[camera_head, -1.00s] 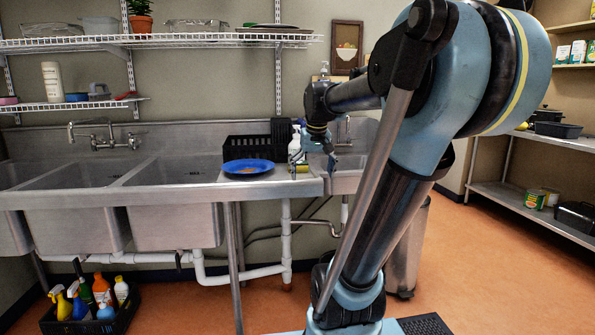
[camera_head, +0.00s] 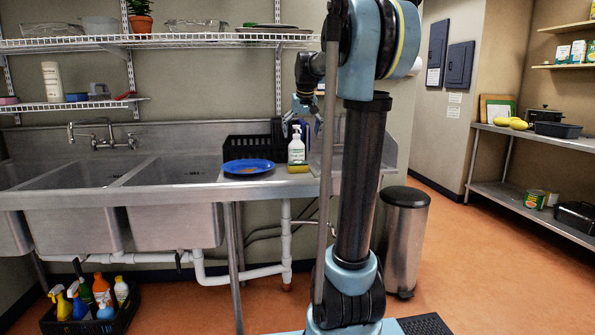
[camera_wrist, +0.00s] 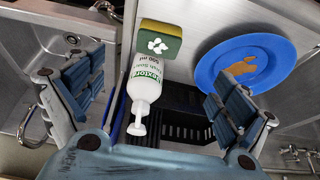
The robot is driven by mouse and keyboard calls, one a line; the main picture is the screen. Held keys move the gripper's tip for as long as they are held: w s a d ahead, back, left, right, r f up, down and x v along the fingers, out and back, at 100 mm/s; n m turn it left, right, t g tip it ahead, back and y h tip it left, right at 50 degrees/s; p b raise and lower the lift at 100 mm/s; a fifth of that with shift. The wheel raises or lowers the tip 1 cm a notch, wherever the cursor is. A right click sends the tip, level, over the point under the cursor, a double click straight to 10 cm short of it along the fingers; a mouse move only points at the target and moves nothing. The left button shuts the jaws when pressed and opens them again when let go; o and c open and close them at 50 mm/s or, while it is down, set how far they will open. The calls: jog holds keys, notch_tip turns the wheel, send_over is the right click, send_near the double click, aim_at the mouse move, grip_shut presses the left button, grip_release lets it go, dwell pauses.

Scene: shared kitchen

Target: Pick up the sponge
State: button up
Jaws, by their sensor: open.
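The sponge (camera_head: 299,169) is yellow and green and lies on the steel counter's front edge, just in front of a white soap bottle (camera_head: 297,147). The sponge also shows at the top of the wrist view (camera_wrist: 160,42), beyond the bottle (camera_wrist: 147,84). My gripper (camera_head: 303,108) is raised above and behind the bottle in the head view. In the wrist view my gripper (camera_wrist: 158,98) has its fingers spread wide and is empty. The bottle shows between the fingers in that view; I cannot tell how far below them it is.
A blue plate (camera_head: 249,167) with a brown stain lies left of the sponge. A black rack (camera_head: 248,148) stands behind the plate. Sink basins (camera_head: 172,175) lie to the left and a wire shelf (camera_head: 200,40) hangs above. A bin (camera_head: 404,235) stands at right.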

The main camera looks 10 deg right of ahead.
aim_at(299, 163)
jog(key=x, duration=1.4)
jog(key=shift+w+f, duration=0.1)
jog(key=shift+f, duration=0.2)
jog(key=c, duration=0.8)
